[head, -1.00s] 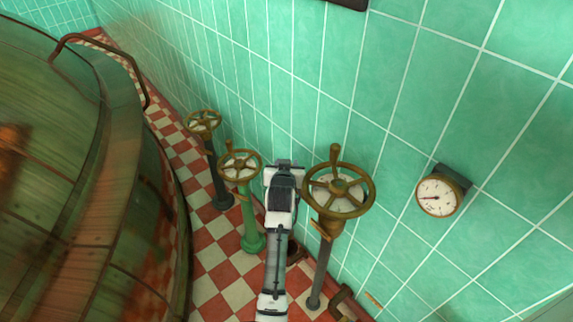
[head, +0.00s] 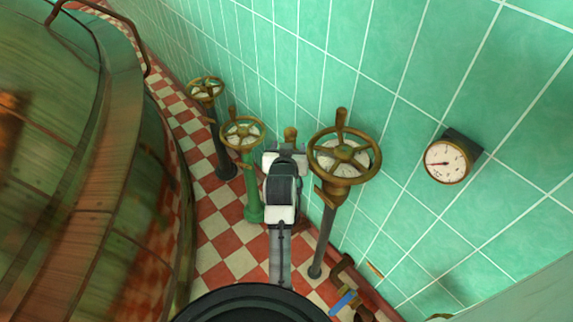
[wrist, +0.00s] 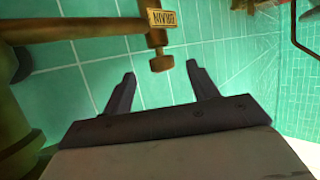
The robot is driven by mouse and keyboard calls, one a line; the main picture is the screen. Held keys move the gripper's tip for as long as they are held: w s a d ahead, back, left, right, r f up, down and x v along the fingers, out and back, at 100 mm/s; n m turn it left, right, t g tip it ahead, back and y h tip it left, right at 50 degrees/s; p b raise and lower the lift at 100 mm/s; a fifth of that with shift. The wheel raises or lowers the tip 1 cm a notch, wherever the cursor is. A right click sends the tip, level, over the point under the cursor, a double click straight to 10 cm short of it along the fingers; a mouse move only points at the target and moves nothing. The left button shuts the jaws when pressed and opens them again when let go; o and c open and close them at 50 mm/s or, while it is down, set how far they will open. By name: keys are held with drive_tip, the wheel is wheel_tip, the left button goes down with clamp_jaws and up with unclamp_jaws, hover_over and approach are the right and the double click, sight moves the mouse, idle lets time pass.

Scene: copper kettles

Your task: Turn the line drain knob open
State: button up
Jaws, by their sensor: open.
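The small brass drain knob (wrist: 162,63) is in the upper middle of the wrist view, below a brass plate (wrist: 162,18) whose upside-down lettering seems to read DRAIN. A brass pipe (wrist: 90,26) runs to it from the left. My gripper (wrist: 161,73) is open and empty, its two dark fingers apart. The knob lines up with the gap, at or just beyond the fingertips; I see no contact. In the head view, my gripper (head: 286,152) is between the green post and the right handwheel, near the wall. A brass piece (head: 290,134), probably the knob, shows just beyond it.
A large brass handwheel (head: 344,157) stands close on my right. A handwheel on a green post (head: 243,133) is close on the left, another (head: 206,89) farther back. A copper kettle (head: 90,190) fills the left. A gauge (head: 446,161) is on the tiled wall.

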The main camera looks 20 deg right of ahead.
drive_tip(key=s, duration=0.1)
drive_tip(key=s+a, duration=0.1)
drive_tip(key=s, duration=0.1)
drive_tip(key=s+a+b, duration=0.1)
drive_tip(key=s, duration=0.1)
drive_tip(key=shift+a, duration=0.2)
idle(0.3)
